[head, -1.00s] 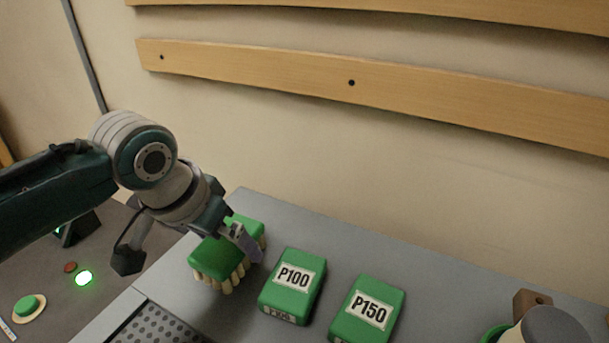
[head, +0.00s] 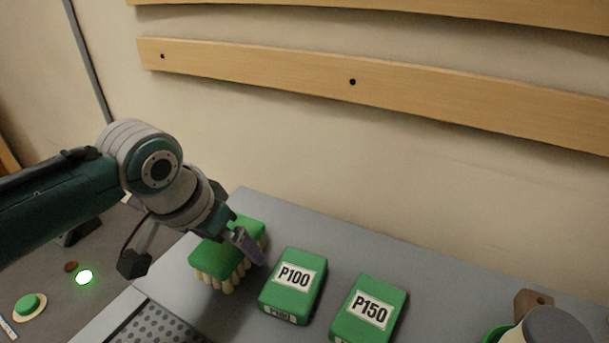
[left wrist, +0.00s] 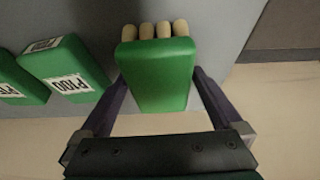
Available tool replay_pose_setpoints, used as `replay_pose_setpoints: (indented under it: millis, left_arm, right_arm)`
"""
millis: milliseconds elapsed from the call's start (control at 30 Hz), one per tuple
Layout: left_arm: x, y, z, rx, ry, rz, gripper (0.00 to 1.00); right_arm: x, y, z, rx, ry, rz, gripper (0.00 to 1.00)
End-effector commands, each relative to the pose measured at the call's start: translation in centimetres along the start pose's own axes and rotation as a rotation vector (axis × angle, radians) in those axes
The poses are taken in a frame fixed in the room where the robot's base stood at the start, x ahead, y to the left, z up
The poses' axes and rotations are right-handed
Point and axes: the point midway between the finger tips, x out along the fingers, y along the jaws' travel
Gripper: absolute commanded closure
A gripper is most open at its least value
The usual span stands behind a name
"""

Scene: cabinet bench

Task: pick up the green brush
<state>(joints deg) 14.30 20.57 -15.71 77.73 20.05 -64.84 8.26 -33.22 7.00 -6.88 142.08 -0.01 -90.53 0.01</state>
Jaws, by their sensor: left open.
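The green brush (head: 213,259) has a green block top and pale bristle tufts below. It stands bristles down at the left end of the grey bench top (head: 450,291). My left gripper (head: 248,246) is at the brush, its far part hidden behind the wrist in the head view. In the left wrist view the brush (left wrist: 156,75) lies between the two open fingers of the left gripper (left wrist: 160,88), one finger along each side. A narrow gap shows by the fingers; I cannot tell whether either touches. My right gripper is not in view.
Green blocks labelled P100 (head: 290,300) and P150 (head: 354,325) sit to the right of the brush; P100 is close to it. A grey-topped round object (head: 556,332) stands at the far right. A perforated plate (head: 155,326) is in front. The wall is behind.

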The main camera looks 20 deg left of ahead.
Motion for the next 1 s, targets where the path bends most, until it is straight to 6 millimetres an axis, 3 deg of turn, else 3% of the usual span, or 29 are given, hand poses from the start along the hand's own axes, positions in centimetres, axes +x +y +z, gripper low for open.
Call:
replay_pose_setpoints:
  millis: [67, 167, 800, 1000]
  left_arm:
    - [0.0, 0.02, -0.01, 0.0, 0.0, 0.0, 0.0]
    - [0.0, 0.02, -0.01, 0.0, 0.0, 0.0, 0.1]
    - [-0.01, 0.01, -0.01, 0.0, 0.0, 0.0, 0.81]
    - [-0.04, 0.0, -0.06, 0.0, 0.001, 0.0, 0.82]
  right_arm:
    - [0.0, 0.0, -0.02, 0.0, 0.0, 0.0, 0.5]
    - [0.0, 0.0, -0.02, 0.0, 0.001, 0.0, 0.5]
    - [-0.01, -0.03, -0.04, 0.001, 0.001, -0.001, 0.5]
    - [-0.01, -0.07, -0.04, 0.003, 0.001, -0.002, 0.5]
